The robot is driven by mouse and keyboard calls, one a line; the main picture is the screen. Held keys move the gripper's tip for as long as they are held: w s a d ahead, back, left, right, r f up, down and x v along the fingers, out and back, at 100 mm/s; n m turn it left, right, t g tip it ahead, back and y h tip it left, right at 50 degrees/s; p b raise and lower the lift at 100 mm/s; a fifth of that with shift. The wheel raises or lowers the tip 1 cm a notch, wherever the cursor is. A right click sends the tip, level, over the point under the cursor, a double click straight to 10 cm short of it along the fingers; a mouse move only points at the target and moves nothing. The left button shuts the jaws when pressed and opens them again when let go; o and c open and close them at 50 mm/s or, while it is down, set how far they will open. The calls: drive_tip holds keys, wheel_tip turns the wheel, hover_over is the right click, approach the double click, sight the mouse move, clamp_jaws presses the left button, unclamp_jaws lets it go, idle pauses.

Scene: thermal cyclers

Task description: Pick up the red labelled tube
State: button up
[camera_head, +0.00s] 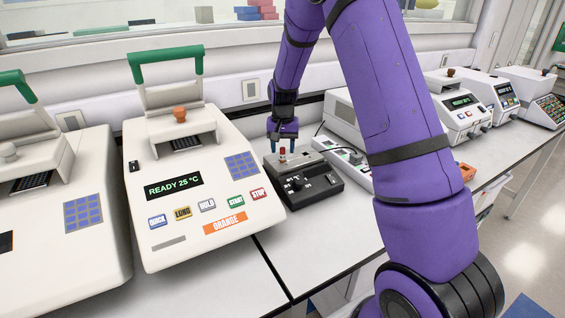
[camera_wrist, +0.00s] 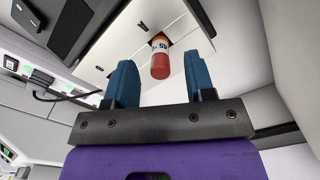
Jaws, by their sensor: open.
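The red labelled tube (camera_head: 283,155) stands upright at the top of a small dark grey device on the bench, under my gripper. In the wrist view the tube (camera_wrist: 160,62) shows a red cap end and a white label with dark characters. My gripper (camera_head: 283,135) hangs just above the device, pointing down. In the wrist view its two blue fingers (camera_wrist: 162,82) are open, one on each side of the tube in the picture, with clear gaps. The tube's lower part is hidden in the device. Contact is not visible.
The dark device (camera_head: 318,190) has knobs on its front. A large white cycler (camera_head: 205,235) reading "READY 25 °C" with an ORANGE label stands just left. Another cycler (camera_head: 95,255) is further left. White machines (camera_head: 460,110) line the bench to the right, partly behind my arm.

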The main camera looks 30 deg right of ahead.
drive_tip(key=shift+f, duration=0.9)
clamp_jaws()
